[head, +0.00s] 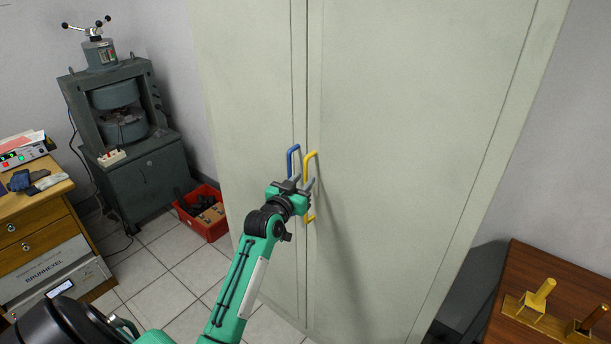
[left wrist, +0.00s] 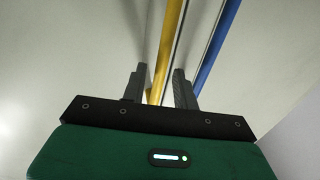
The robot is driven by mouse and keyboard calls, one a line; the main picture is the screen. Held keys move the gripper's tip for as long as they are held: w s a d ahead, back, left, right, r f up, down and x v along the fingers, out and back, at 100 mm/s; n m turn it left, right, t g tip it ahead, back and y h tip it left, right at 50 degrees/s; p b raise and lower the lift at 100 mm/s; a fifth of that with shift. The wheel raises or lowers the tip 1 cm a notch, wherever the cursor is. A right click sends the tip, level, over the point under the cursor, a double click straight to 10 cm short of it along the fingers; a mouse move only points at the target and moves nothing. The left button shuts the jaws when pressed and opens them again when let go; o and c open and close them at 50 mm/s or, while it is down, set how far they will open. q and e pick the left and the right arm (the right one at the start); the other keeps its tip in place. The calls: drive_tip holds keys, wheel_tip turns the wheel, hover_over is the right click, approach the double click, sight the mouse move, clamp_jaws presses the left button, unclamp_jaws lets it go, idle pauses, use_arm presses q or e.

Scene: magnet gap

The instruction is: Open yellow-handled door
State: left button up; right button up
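A tall pale grey-green cabinet has two closed doors. The yellow handle (head: 309,158) is on the right door (head: 400,140), beside the middle seam. The blue handle (head: 290,162) is on the left door (head: 255,120). My left gripper (head: 303,184) is at the yellow handle and hides its middle part in the head view. In the left wrist view the two fingers (left wrist: 160,88) are apart, with the yellow handle (left wrist: 168,45) passing between them. The handle looks closer to the left finger; I cannot tell whether they touch. The blue handle (left wrist: 217,45) is outside the fingers. My right gripper is not in view.
A red crate (head: 203,226) with dark items stands on the tiled floor left of the cabinet. A grey-green press (head: 122,130) and a wooden drawer desk (head: 40,220) are further left. A brown table (head: 530,260) with yellow-handled tools stands at the right.

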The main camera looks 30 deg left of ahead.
use_arm(q)
drive_tip(key=shift+w+a, duration=0.1)
drive_tip(key=shift+w, duration=1)
clamp_jaws()
drive_tip(key=shift+s, duration=0.15)
